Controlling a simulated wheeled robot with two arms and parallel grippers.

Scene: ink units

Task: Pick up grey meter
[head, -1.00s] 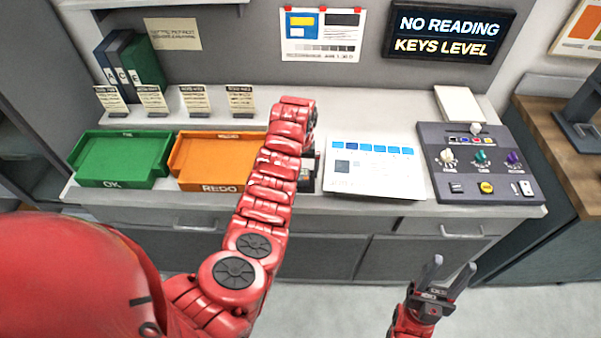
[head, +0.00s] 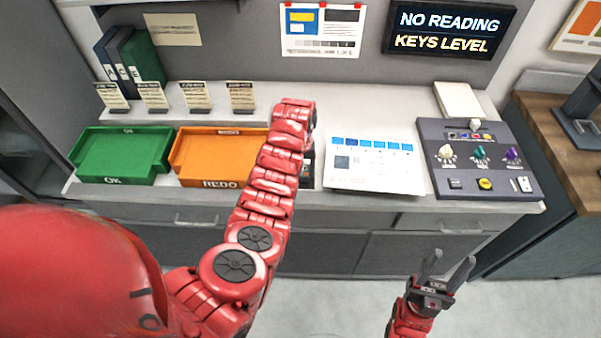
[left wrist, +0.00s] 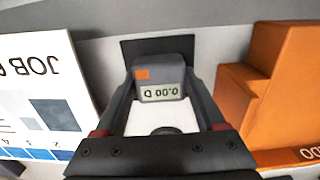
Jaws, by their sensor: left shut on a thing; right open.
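The grey meter (left wrist: 163,75) shows in the left wrist view, with an orange square and a small display reading that looks like "0.00 D". My left gripper (left wrist: 166,100) is shut on the meter, with one finger along each side of it. A dark flat pad (left wrist: 128,50) shows behind the meter; whether they touch is unclear. In the head view my left arm hides most of the meter and the left gripper. My right gripper (head: 436,270) is open and empty, in front of the counter's front edge.
The orange REDO tray (head: 207,183) stands left of my left arm, the green OK tray (head: 115,181) further left. A printed sheet (head: 372,180) and a control panel (head: 460,190) lie to the right. A wall screen (head: 450,30) reads "NO READING KEYS LEVEL".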

